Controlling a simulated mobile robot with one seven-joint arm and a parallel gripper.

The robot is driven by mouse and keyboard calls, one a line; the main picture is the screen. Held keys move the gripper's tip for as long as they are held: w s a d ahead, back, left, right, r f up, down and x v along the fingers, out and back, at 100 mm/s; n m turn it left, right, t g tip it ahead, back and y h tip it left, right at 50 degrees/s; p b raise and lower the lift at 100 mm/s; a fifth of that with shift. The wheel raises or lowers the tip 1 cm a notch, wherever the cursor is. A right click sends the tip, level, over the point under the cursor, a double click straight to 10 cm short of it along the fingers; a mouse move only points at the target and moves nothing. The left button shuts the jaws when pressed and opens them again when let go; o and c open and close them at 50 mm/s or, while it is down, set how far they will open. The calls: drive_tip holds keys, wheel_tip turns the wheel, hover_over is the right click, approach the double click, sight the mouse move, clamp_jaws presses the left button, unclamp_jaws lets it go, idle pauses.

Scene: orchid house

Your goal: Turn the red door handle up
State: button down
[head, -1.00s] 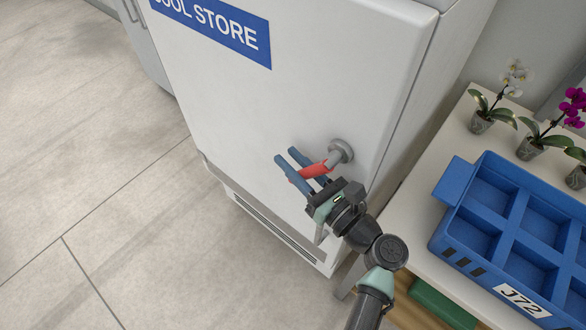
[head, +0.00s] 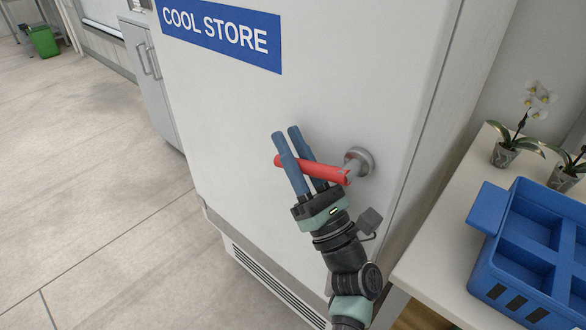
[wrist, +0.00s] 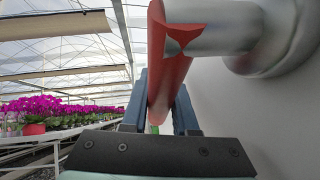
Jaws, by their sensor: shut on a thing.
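The red door handle (head: 333,174) is a bar on a grey round mount (head: 357,162) at the right side of the white cool store door (head: 330,90). In the head view it points left from the mount, its free end slightly higher. My gripper (head: 286,134) comes from below, its two blue fingers on either side of the bar and shut on it. The wrist view also shows the red handle (wrist: 168,75) between the fingers, with the grey mount at the upper right. The fingers hide part of the bar.
A blue crate (head: 484,216) with compartments stands on a pale bench (head: 440,250) at the right, near white orchids (head: 535,98). Open tiled floor (head: 100,200) lies to the left. The wrist view shows magenta flowers (wrist: 40,108) at the left.

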drive_tip(key=shift+d+r+m+t+b, duration=0.1)
drive_tip(key=shift+r+m+t+b, duration=0.15)
drive_tip(key=shift+m+t+b, duration=0.1)
drive_tip(key=c, duration=1)
unclamp_jaws()
drive_tip(key=v, duration=1.3)
